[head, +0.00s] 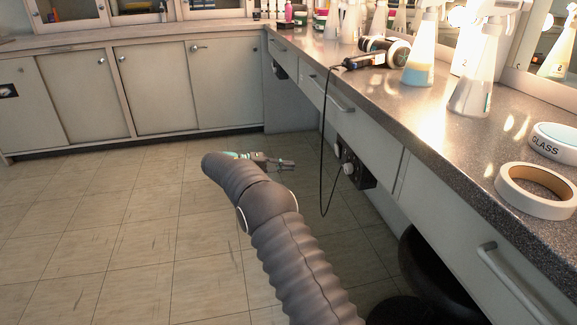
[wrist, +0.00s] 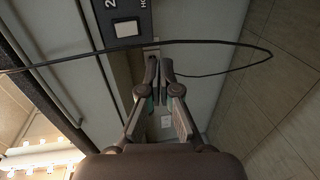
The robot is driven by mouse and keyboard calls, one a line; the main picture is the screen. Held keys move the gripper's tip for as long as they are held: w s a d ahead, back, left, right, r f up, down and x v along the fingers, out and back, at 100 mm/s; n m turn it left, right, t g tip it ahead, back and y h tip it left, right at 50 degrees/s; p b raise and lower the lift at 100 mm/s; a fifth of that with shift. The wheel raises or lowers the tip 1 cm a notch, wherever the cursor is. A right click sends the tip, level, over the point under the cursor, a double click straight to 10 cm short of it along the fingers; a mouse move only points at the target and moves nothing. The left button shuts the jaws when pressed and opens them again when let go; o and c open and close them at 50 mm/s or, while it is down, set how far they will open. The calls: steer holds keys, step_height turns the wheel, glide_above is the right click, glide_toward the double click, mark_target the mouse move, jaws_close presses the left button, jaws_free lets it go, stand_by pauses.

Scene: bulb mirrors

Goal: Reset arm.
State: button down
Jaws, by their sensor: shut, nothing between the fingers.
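My gripper (head: 286,165) is out over the floor in front of the counter drawers, at the end of my grey sleeved arm. It is apart from the counter front. In the wrist view my gripper (wrist: 159,68) has its two fingertips close together, with nothing held between them. A black cord (wrist: 215,42) crosses that view near the fingertips; I cannot tell whether it touches them.
The cord (head: 322,150) hangs in a loop from a hand tool (head: 365,61) on the counter (head: 400,115). A dark outlet box (head: 355,170) sits under the drawers. Spray bottles (head: 424,50) and a tape roll (head: 536,190) stand on top. Floor at left is clear.

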step_height(320, 180, down, 9)
steer(key=s+n+y, duration=0.1)
steer(key=n+y, duration=0.2)
steer(key=s+f+n+g+y, duration=0.2)
steer(key=s+y, duration=0.1)
steer(key=s, duration=0.4)
steer(key=s+d+r+m+t+y+p, duration=0.1)
steer(key=s+d+r+m+y, duration=0.1)
steer(key=s+r, duration=0.6)
steer(key=s+d+r+m+t+y+p, duration=0.1)
steer(key=s+d+r+y, duration=0.3)
steer(key=s, duration=1.4)
steer(key=s+d+r+m+t+y+p, duration=0.2)
steer(key=s+d+r, duration=0.4)
steer(key=s+r, duration=0.6)
steer(key=shift+s+r+m+t+y, duration=0.35)
steer(key=shift+s+m+y, duration=0.55)
steer(key=shift+s+m, duration=0.2)
